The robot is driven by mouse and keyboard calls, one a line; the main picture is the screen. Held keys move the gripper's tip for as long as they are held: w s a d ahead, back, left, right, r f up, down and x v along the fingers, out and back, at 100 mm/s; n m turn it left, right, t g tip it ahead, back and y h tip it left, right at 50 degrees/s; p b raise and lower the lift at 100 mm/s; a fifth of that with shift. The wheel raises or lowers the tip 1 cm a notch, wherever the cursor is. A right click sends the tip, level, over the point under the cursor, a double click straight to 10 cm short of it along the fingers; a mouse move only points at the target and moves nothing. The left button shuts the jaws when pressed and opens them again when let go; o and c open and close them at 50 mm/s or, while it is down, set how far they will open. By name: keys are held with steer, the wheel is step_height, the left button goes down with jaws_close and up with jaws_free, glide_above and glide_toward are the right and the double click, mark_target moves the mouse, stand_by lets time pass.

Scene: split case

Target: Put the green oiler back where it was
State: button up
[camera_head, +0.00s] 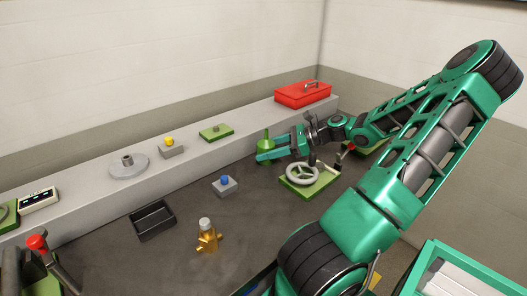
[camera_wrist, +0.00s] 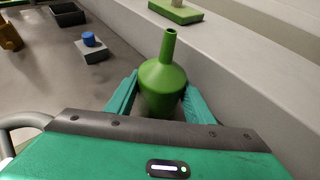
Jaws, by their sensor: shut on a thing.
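The green oiler (camera_head: 266,142) has a round body and a narrow neck, and it stands roughly upright. In the wrist view the oiler (camera_wrist: 163,82) sits between the two teal fingers of my gripper (camera_wrist: 160,100). My gripper (camera_head: 268,151) is shut on its body, close to the front face of the grey ledge. The lower end of the oiler is hidden by the fingers, so I cannot tell whether it touches the table.
A handwheel on a green base (camera_head: 301,176) stands just below my gripper. The grey ledge (camera_head: 232,147) holds a green block (camera_head: 216,132), a yellow-button box (camera_head: 171,149) and a red toolbox (camera_head: 303,94). A blue-button box (camera_head: 225,187), black tray (camera_head: 152,220) and brass valve (camera_head: 207,240) stand on the table.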

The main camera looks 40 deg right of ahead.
steer(key=o, duration=0.9)
steer(key=shift+f, duration=0.1)
steer(key=shift+d, duration=0.1)
steer(key=v, duration=1.2)
